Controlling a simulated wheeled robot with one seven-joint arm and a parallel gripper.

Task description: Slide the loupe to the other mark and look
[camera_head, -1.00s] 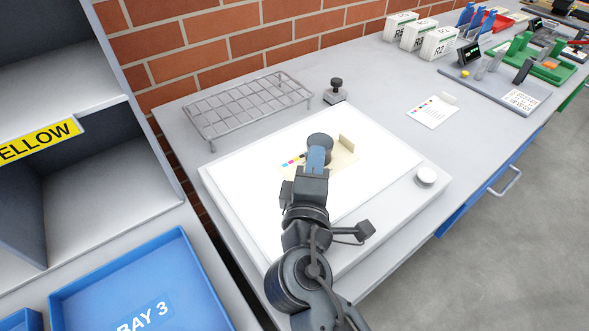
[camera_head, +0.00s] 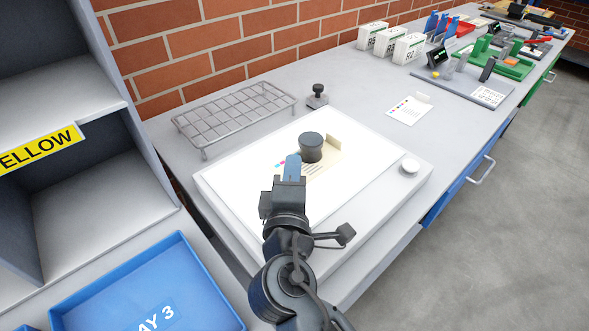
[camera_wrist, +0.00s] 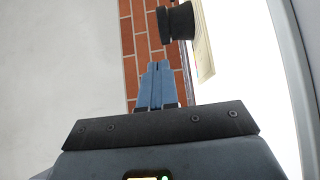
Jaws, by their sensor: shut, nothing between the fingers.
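The loupe (camera_head: 311,147) is a dark, round, upright piece. It stands on a cream card (camera_head: 322,168) on the white light table (camera_head: 240,184). Colour marks show at the card's left end; the loupe and my gripper hide part of the card. My gripper (camera_head: 292,162) has blue fingers that are shut and empty. Its tips are to the left of the loupe and nearer to me, apart from it. In the wrist view the shut fingers (camera_wrist: 156,80) point ahead, with the loupe (camera_wrist: 178,22) up and to their right.
A wire rack (camera_head: 235,118) and a small dark-knobbed block (camera_head: 318,96) stand behind the light table. A white knob (camera_head: 409,166) is at its right corner. A printed card (camera_head: 408,108) lies farther right. A blue tray (camera_head: 150,290) is at lower left.

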